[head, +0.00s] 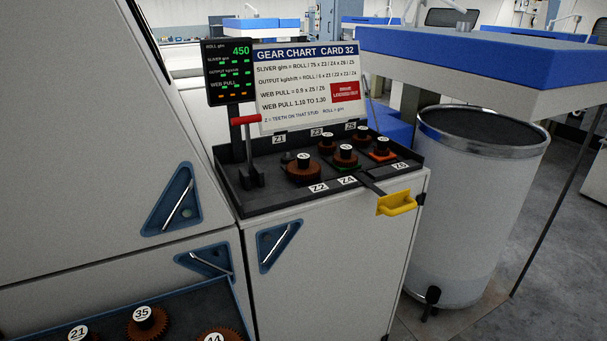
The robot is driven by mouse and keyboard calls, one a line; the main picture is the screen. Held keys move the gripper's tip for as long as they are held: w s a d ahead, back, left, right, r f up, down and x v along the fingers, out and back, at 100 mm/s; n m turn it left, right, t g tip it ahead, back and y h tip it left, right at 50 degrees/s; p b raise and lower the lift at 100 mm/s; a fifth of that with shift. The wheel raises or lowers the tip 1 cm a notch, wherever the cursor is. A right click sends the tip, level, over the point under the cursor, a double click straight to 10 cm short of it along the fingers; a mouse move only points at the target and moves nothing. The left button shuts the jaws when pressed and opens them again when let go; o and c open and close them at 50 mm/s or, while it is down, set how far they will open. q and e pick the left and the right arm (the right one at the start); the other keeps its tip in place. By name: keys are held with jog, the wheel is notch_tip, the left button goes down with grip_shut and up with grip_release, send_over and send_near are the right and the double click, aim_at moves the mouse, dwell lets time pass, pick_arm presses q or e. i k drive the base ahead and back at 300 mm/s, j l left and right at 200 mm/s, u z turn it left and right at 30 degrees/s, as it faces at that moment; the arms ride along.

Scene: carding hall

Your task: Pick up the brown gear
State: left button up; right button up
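Several brown gears are in view, so I cannot tell which one the task means. A large brown gear (303,174) sits at the front left of the dark gear tray on the cabinet. Another brown gear (345,160) sits right of it, with smaller ones behind (327,145) and (361,137). In the tray at the bottom left lie brown gears with white labels: 35 (147,327), 44 (218,336) and 21 (80,338), the last two cut by the frame edge. Neither of my grippers is in view.
The dark tray (258,205) has a raised rim and a red-topped lever (247,150). A yellow handle (397,204) juts out at its front right. A gear chart (307,85) and a display (229,72) stand behind. A grey bin (470,210) stands at right.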

aim_at(302, 168)
jog(key=k+u, duration=0.25)
jog(key=u, duration=0.25)
jog(key=k+j+u, duration=0.15)
jog(key=u, duration=0.35)
jog(key=i+l+u, duration=0.1)
jog(key=l+u, duration=0.25)
jog(key=l, duration=0.25)
jog(key=l+u, duration=0.3)
jog(key=l, duration=0.35)
jog(key=k+l+u, duration=0.1)
jog(key=l+u, duration=0.25)
jog(key=l, duration=0.25)
